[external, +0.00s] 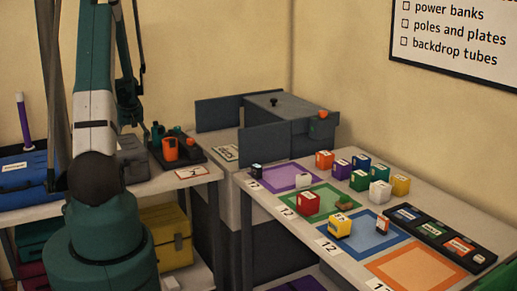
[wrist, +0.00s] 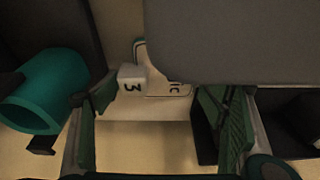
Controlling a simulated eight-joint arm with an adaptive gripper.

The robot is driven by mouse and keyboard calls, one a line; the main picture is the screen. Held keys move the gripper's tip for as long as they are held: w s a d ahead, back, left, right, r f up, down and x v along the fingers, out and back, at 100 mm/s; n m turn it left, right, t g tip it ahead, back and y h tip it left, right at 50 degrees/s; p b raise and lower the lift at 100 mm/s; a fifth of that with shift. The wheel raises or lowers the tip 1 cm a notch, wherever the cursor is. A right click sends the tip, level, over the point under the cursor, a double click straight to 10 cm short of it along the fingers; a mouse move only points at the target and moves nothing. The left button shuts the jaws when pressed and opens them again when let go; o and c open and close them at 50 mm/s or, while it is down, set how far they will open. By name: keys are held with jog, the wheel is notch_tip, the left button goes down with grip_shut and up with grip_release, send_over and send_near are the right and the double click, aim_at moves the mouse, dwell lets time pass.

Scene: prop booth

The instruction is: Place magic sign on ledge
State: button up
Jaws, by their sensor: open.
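In the wrist view a pale sign with a dark border and the letters "IC" (wrist: 178,88) shows partly, its upper right covered by a large grey shape. A pale sign with small dark writing (external: 225,153) lies on the grey surface between the two tables; I cannot tell if it is the same one. My gripper (wrist: 160,96) is open, with its green fingers wide apart and nothing clearly held between them. A white block marked "3" (wrist: 131,78) sits beside the sign. In the external view my gripper's fingertips are hard to make out near the left table. I cannot tell which surface is the ledge.
A teal cylinder (wrist: 45,90) is close left of my gripper. A dark tray (external: 196,160) holds an orange cup (external: 170,149). Grey upright panels (external: 264,146) stand behind the sign. The right table carries colored squares, several small blocks and a black tray (external: 477,259).

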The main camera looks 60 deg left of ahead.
jog(key=shift+r, duration=0.15)
jog(key=p+v, duration=0.5)
jog(key=v, duration=0.7)
jog(key=shift+o, duration=0.4)
dwell(0.3)
jog(key=shift+a+f+h+b, duration=0.65)
jog(key=shift+a+f+h, duration=0.15)
jog(key=shift+f, duration=0.25)
jog(key=shift+a+f+h+b, duration=0.6)
jog(key=shift+a+f+h, duration=0.2)
jog(key=shift+f, duration=0.2)
jog(key=shift+d, duration=0.1)
jog(key=shift+f, duration=1.25)
jog(key=shift+f, duration=0.1)
